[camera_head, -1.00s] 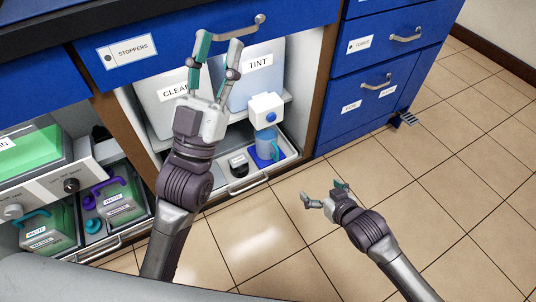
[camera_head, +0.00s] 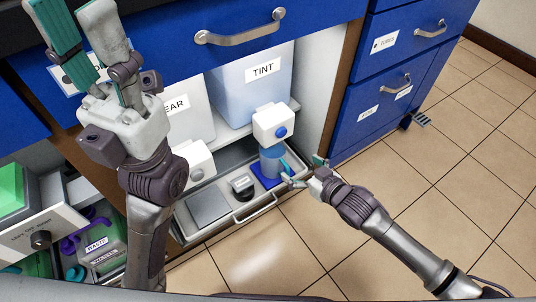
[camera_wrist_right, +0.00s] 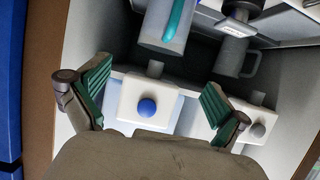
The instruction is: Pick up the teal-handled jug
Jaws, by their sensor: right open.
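The jug (camera_head: 271,165) is bluish and see-through, with a teal handle (camera_head: 286,166). It stands upright on a blue pad in a low tray, below the tint dispenser's white tap. My right gripper (camera_head: 304,171) is open, just right of the jug on its handle side; whether it touches cannot be told. In the right wrist view, the jug (camera_wrist_right: 162,27) and its handle show at the top, cut off by the edge, beyond the open fingers (camera_wrist_right: 155,97). My left gripper (camera_head: 72,12) is open and empty, high at the left before the drawer.
The tint tank (camera_head: 245,95) with its blue-button tap (camera_head: 274,124) stands above the jug. A dark-topped item (camera_head: 242,185) sits left of it in the tray (camera_head: 262,206). Blue drawers (camera_head: 375,110) stand at the right. The floor in front is clear.

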